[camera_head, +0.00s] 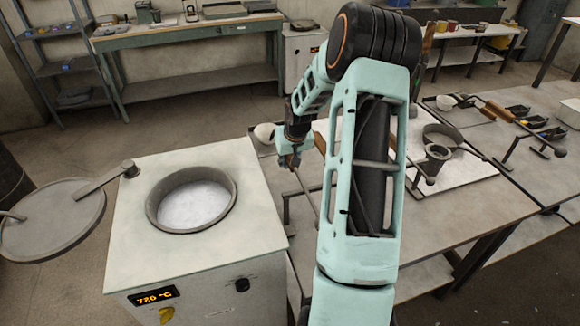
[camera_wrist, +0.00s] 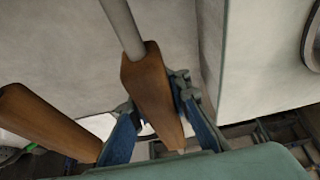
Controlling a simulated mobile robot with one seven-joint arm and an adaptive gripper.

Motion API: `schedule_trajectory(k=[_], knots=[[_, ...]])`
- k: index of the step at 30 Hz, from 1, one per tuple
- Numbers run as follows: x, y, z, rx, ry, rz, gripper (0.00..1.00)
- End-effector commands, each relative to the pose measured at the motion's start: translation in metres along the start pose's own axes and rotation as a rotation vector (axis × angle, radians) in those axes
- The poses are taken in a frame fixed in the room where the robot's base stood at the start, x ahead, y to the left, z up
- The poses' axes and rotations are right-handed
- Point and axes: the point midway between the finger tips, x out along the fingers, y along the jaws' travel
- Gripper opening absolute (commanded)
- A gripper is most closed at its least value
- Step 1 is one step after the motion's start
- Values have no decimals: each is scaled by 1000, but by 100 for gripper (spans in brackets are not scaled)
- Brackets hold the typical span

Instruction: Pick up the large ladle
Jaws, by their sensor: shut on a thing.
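My gripper (camera_head: 290,155) is at the left edge of the worktable, just right of the furnace. In the wrist view its blue fingers (camera_wrist: 153,97) are shut around a brown wooden handle (camera_wrist: 147,72) with a grey metal rod running up from it. I take this to be the large ladle's handle; its bowl is outside the wrist view. A second wooden handle (camera_wrist: 45,122) lies to the left, apart from the fingers. In the head view a pale ladle bowl (camera_head: 264,132) shows behind the gripper; I cannot tell which handle it belongs to.
The furnace (camera_head: 135,235) has an open round crucible (camera_head: 159,219) with silvery melt and a lit display. Its lid (camera_head: 50,228) is swung out left. The worktable (camera_head: 475,215) holds a ring-shaped mould (camera_head: 438,152), another ladle (camera_head: 446,102) and clamps. My arm hides part of the table.

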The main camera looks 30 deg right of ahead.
Motion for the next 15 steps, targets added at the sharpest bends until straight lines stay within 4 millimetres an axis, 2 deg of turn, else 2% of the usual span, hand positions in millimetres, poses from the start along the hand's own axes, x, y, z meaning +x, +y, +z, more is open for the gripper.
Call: schedule_trajectory(k=[15], knots=[[-4, 0, -4, 0, 7, 2, 0]])
